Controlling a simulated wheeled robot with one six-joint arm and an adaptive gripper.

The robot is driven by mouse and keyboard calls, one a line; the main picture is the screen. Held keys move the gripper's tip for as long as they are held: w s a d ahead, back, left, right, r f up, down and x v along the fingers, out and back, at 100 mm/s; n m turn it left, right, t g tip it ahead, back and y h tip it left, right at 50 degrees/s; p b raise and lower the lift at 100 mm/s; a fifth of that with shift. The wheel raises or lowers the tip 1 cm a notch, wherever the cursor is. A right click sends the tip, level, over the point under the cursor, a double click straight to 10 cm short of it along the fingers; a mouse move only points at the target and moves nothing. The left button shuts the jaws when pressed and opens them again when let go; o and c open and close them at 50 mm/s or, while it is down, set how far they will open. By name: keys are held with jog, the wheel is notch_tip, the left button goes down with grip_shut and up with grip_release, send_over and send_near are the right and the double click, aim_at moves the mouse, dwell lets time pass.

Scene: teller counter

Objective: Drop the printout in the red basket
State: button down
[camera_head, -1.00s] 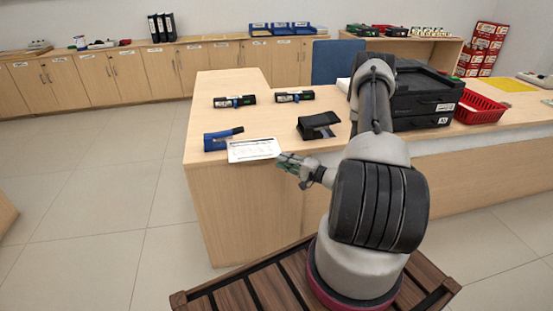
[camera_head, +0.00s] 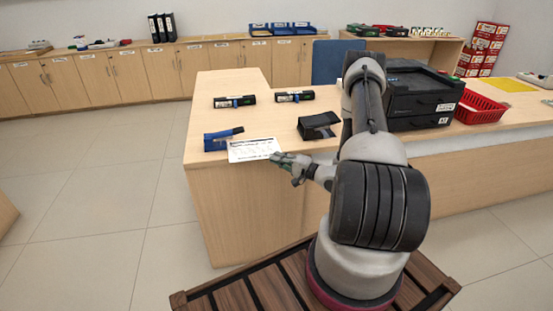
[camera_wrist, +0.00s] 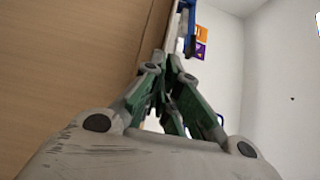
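The printout (camera_head: 254,150) is a white printed sheet lying flat on the wooden counter, at its near left corner and by its front edge. My gripper (camera_head: 276,158) is at the printout's right front edge, with its fingertips at or over the sheet. In the wrist view the fingers (camera_wrist: 165,62) point at the counter edge and stand close together. I cannot tell whether the sheet is between them. The red basket (camera_head: 480,108) stands at the far right of the counter, well away from my gripper. Its inside is only partly visible.
A blue device (camera_head: 222,139) lies behind the printout. A black card-terminal-like device (camera_head: 318,125) lies behind and right of my gripper. Two dark stamp-like devices (camera_head: 234,101) (camera_head: 294,96) lie farther back. A black printer (camera_head: 422,97) stands between my arm and the basket.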

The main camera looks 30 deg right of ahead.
jog(key=s+d+r, duration=0.3)
jog(key=s, duration=0.3)
jog(key=s+d+r, duration=0.3)
jog(key=s+r, duration=0.1)
jog(key=s, duration=0.2)
jog(key=shift+s+d+r, duration=0.15)
jog(key=shift+d+r, duration=0.15)
jog(key=shift+d, duration=0.05)
dwell(0.6)
